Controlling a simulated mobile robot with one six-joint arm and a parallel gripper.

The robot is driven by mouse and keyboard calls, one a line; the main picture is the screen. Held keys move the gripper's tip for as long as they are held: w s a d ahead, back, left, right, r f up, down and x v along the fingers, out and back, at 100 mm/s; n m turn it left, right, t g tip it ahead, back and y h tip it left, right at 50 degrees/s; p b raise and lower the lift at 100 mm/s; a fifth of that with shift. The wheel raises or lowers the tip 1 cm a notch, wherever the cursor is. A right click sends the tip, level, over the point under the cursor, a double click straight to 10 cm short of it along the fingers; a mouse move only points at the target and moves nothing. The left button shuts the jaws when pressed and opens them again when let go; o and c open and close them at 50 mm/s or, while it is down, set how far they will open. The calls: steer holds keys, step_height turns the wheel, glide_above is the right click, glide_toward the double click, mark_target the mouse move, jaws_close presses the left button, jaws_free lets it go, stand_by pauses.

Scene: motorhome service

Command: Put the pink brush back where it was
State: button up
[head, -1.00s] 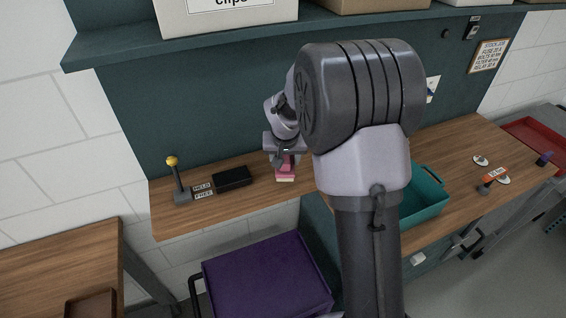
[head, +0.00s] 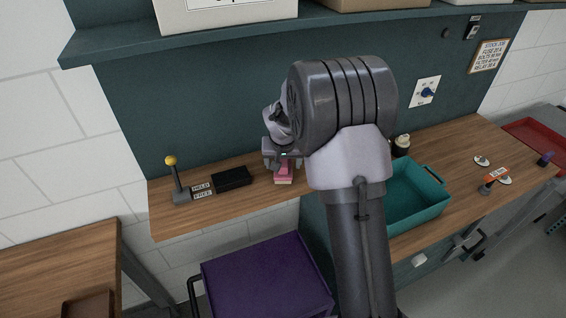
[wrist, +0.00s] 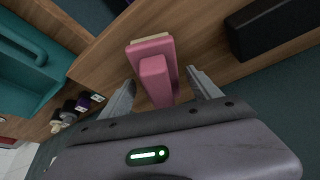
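The pink brush (head: 284,174) lies on the wooden workbench near its front edge, right of a black box. It also shows in the wrist view (wrist: 153,75), with a raised pink handle and a pale strip along its far end. My gripper (head: 281,162) is over the brush. In the wrist view my gripper (wrist: 160,77) is open, with one finger on each side of the brush handle and visible gaps between. The near end of the brush is hidden by the gripper body.
On the bench are the black box (head: 232,177), a yellow-knobbed lever (head: 178,182) with labels, and a teal bin (head: 418,203) to the right. A dark, pale-topped item (head: 401,146) stands behind the bin. A purple cart (head: 265,280) stands below the bench front. A shelf (head: 300,22) hangs above.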

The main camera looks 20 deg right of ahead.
steer(key=s+a+f+p+v, duration=0.1)
steer(key=v, duration=0.9)
steer(key=s+a+p+v, duration=0.1)
steer(key=s+p+v, duration=0.1)
steer(key=v, duration=0.9)
steer(key=s+a+r+y, duration=0.1)
steer(key=s+a, duration=0.4)
steer(key=s, duration=0.6)
steer(key=s+a+r+t+y, duration=0.1)
steer(key=s+a, duration=0.5)
steer(key=s, duration=0.6)
steer(key=shift+s+r+t+y+b, duration=0.3)
steer(key=shift+r+y, duration=0.15)
steer(key=shift+y, duration=0.45)
step_height(320, 180, down, 12)
steer(key=b, duration=1.2)
steer(key=shift+f+b, duration=0.25)
steer(key=shift+b, duration=0.05)
steer(key=shift+d, duration=0.1)
